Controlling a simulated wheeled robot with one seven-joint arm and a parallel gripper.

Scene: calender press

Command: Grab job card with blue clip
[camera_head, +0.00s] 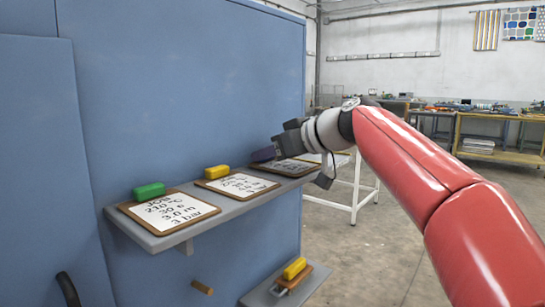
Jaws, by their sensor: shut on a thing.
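The job card with the blue clip (290,167) lies at the far right end of a grey wall shelf (158,243). Its clip (262,155) looks dark blue. My gripper (280,142) reaches in from the right and is shut on this clip. The fingertips are small and partly hidden in this view. The card seems to rest on or just above the shelf; I cannot tell which.
A card with a green clip (170,211) and a card with a yellow clip (238,183) lie on the shelf to the left. A lower ledge (262,297) holds another yellow-topped thing (294,269). A peg (202,287) sticks out from the blue panel (185,90).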

